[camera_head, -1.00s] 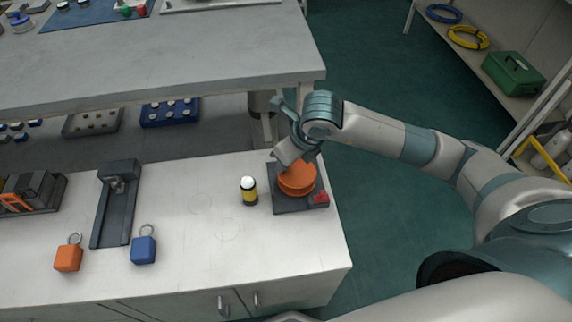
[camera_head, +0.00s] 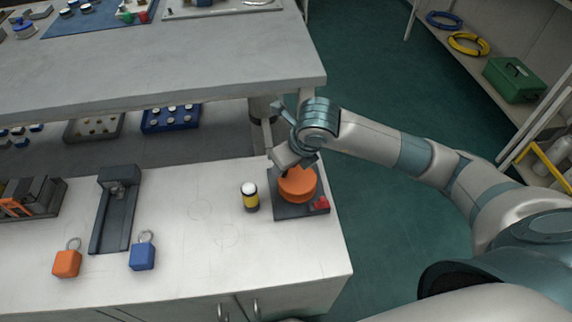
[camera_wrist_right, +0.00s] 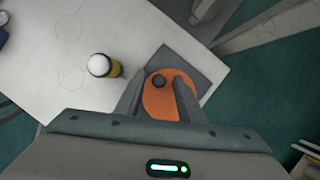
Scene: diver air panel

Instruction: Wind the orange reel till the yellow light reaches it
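The orange reel (camera_head: 298,186) sits on a dark base plate (camera_head: 290,212) with a red block (camera_head: 320,203) at its front right corner, near the bench's right end. The yellow light (camera_head: 250,199), white-topped with a dark base, stands upright on the bench left of the plate, apart from it. It also shows in the right wrist view (camera_wrist_right: 104,66). My right gripper (camera_head: 284,160) is over the reel. In the wrist view its fingers (camera_wrist_right: 161,76) are spread on either side of the reel's dark knob (camera_wrist_right: 158,82), with orange visible between. No line from reel to light is discernible. My left gripper is out of view.
A dark channel-shaped stand (camera_head: 116,210), an orange padlock (camera_head: 67,263) and a blue padlock (camera_head: 143,256) are on the bench to the left. A raised grey shelf (camera_head: 160,65) spans behind, its post close to my right gripper. The bench between light and padlocks is clear.

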